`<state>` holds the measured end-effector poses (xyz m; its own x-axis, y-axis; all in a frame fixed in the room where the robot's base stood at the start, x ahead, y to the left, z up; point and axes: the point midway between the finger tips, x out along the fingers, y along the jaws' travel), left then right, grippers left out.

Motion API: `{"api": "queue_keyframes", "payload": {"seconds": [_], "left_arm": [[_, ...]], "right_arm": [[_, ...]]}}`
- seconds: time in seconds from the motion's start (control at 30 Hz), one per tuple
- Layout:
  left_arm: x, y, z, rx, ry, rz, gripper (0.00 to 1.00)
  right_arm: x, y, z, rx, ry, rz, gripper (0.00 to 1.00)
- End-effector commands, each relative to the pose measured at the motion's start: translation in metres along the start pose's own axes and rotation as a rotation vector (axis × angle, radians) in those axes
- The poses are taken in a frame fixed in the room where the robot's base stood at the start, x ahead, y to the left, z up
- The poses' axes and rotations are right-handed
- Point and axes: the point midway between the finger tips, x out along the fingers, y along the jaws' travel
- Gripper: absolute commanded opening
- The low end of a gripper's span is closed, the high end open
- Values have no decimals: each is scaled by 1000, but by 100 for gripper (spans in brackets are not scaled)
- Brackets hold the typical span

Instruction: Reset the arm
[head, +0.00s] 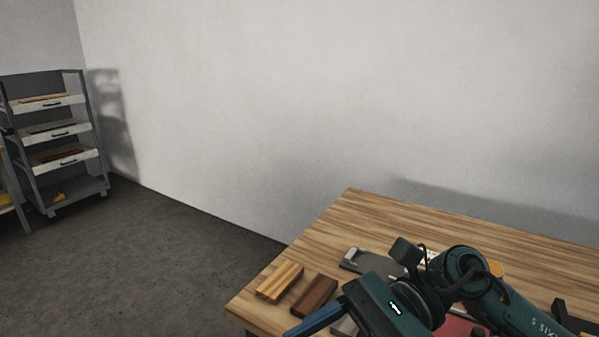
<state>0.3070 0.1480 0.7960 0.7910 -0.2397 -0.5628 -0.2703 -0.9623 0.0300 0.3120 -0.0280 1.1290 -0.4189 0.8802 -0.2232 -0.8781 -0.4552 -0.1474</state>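One arm of mine, dark green, comes in from the lower right over a wooden table (340,220). It ends in my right gripper (300,328), with a blue finger pointing down and left near the table's front left edge. Only part of the fingers shows, so I cannot tell whether it is open or shut. No held object can be seen. My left arm and gripper are not in view.
A light wood block (280,282) and a dark brown block (314,296) lie near the table's left edge, close to my gripper. A grey metal piece (354,262) lies behind the arm. A grey shelf rack (75,80) stands far left. The floor between is clear.

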Motion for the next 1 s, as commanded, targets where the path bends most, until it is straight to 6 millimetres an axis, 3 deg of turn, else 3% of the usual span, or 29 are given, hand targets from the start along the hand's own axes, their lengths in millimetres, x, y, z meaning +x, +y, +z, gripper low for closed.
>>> {"api": "queue_keyframes", "payload": {"seconds": [0.03,0.13,0.27,0.37,0.47,0.63,0.67,0.8,0.9,1.0], "left_arm": [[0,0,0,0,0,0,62],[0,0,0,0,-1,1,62],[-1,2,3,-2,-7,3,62],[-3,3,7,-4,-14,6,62],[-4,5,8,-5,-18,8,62],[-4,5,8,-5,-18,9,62],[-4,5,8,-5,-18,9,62],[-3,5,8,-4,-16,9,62],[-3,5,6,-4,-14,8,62],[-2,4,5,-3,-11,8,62]], "right_arm": [[9,-6,8,139,-162,-60,65],[7,-28,20,446,-480,-177,65],[-18,-57,4,883,-897,-305,65],[-43,-70,-37,1236,-1224,-389,65],[-63,-67,-101,1591,-1563,-461,65],[-69,-16,-220,2098,-2116,-558,65],[-66,-3,-237,-2165,2201,570,65],[-48,55,-298,-1834,1950,476,65],[-35,87,-322,-1678,1838,440,65],[-27,106,-333,-1593,1777,420,65]]}}
